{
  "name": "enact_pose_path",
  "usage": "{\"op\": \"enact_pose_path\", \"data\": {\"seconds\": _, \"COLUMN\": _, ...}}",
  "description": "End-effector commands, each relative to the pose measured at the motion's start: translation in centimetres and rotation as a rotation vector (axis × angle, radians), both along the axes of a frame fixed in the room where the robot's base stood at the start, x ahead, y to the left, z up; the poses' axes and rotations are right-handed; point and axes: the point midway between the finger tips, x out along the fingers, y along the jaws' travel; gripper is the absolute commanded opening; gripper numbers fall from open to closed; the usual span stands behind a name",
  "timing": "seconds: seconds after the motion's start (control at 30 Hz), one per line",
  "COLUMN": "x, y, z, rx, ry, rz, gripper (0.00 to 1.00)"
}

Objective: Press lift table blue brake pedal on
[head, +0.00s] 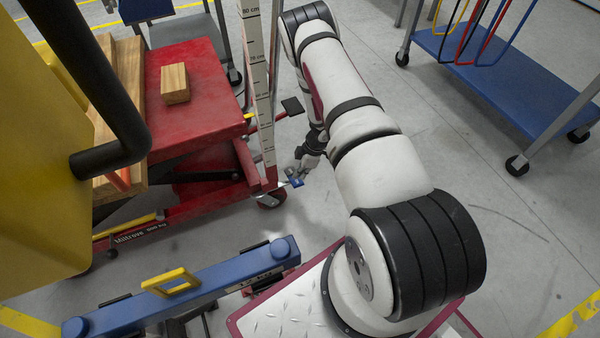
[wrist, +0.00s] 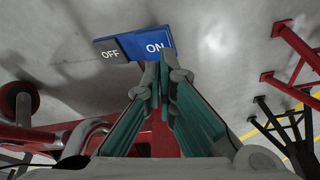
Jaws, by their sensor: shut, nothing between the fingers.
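The red lift table (head: 205,115) stands left of my arm in the head view. Its blue brake pedal (head: 297,183) is low by the floor at the table's near right corner. In the wrist view the blue pedal (wrist: 153,43) is marked ON, and a grey pedal marked OFF (wrist: 109,52) is beside it on the left. My gripper (wrist: 164,60) is shut and empty, its fingertips at the lower edge of the blue pedal in this view. I cannot tell whether they touch it. In the head view my gripper (head: 300,172) is just above the pedal.
A wooden block (head: 175,84) lies on the lift table top. An upright measuring scale (head: 258,85) stands at the table's right edge. A blue cart (head: 505,75) is at the right, with open floor between.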

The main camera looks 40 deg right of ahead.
Motion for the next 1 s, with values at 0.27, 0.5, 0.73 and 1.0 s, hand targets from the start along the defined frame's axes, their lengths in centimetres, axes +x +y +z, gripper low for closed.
{"op": "enact_pose_path", "data": {"seconds": 0.27, "x": 0.0, "y": 0.0, "z": -2.2, "rx": 0.0, "ry": 0.0, "rz": 0.0, "gripper": 0.0}}
{"op": "enact_pose_path", "data": {"seconds": 0.5, "x": 0.0, "y": 0.0, "z": -3.9, "rx": 0.0, "ry": 0.0, "rz": 0.0, "gripper": 0.0}}
{"op": "enact_pose_path", "data": {"seconds": 0.73, "x": 0.0, "y": 0.0, "z": -3.9, "rx": 0.0, "ry": 0.0, "rz": 0.0, "gripper": 0.0}}
{"op": "enact_pose_path", "data": {"seconds": 1.0, "x": 0.0, "y": 0.0, "z": -0.5, "rx": 0.0, "ry": 0.0, "rz": 0.001, "gripper": 0.0}}
